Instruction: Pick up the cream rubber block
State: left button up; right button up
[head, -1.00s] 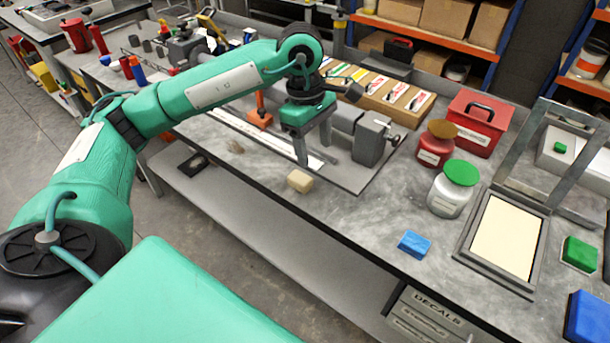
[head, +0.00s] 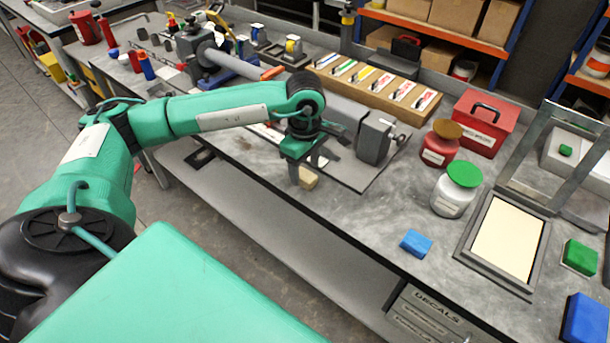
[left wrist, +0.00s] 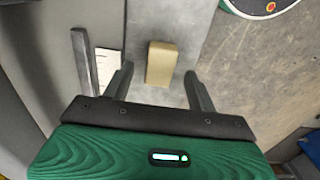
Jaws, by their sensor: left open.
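The cream rubber block (head: 310,180) lies near the front edge of the grey bench, partly hidden by my left gripper in the head view. My left gripper (head: 299,178) points down at it. In the left wrist view, the cream rubber block (left wrist: 161,62) shows between and slightly beyond the two fingertips of my open left gripper (left wrist: 159,72). A gap shows on each side, and neither finger looks to touch the block. My right gripper is not in view.
A grey vise-like fixture (head: 374,138) stands just behind my gripper. A blue block (head: 415,243), a white jar with green lid (head: 452,192) and a framed screen (head: 505,240) lie to the right. The bench between has free room.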

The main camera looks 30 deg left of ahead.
aim_at(305, 175)
pick_arm(q)
notch_tip(305, 175, down, 3)
jog(key=shift+r, duration=0.2)
jog(key=shift+c, duration=1.3)
jog(key=c, duration=0.8)
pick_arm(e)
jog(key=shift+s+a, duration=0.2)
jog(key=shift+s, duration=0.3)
